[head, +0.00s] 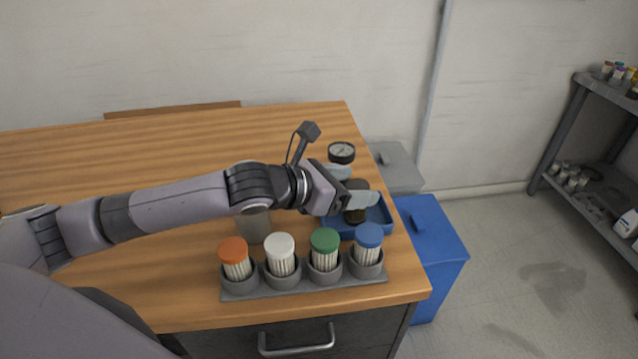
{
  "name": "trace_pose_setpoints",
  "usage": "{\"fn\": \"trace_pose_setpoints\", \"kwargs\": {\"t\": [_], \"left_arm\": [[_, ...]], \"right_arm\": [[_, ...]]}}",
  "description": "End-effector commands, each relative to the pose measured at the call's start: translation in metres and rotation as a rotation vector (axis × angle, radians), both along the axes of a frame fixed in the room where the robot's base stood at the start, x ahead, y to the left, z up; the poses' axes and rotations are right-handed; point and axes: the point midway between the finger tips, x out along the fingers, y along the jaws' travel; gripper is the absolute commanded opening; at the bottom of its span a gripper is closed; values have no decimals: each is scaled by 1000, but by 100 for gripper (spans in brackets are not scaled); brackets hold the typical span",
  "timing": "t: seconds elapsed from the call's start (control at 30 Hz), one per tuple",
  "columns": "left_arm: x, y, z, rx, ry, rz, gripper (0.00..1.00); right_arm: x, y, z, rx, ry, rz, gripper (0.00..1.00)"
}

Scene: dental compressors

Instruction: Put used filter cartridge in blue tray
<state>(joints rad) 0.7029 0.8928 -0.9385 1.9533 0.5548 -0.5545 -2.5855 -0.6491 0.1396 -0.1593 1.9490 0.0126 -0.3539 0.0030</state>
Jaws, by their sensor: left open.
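The used filter cartridge (355,214), dark-capped with a brownish body, stands roughly upright in the blue tray (386,222) near the table's right edge. My left gripper (361,191) is over the tray with its grey fingers open. The fingers are around or beside the cartridge's top; whether they touch it cannot be told. The gripper hides part of the cartridge and of the tray's back. My right gripper is not in view.
A grey holder (303,290) with orange-, white-, green- and blue-capped cartridges stands in front of the tray. A greyish container (254,226) is partly behind my arm. A round gauge (341,152) stands behind the gripper. A blue bin (434,240) is beside the table.

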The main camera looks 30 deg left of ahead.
Motion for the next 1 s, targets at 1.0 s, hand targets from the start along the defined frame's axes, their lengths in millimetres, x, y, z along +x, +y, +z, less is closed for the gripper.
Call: {"fn": "trace_pose_setpoints", "kwargs": {"t": [1.0], "left_arm": [[-80,53,40,1,1,0,73]], "right_arm": [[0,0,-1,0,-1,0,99]]}}
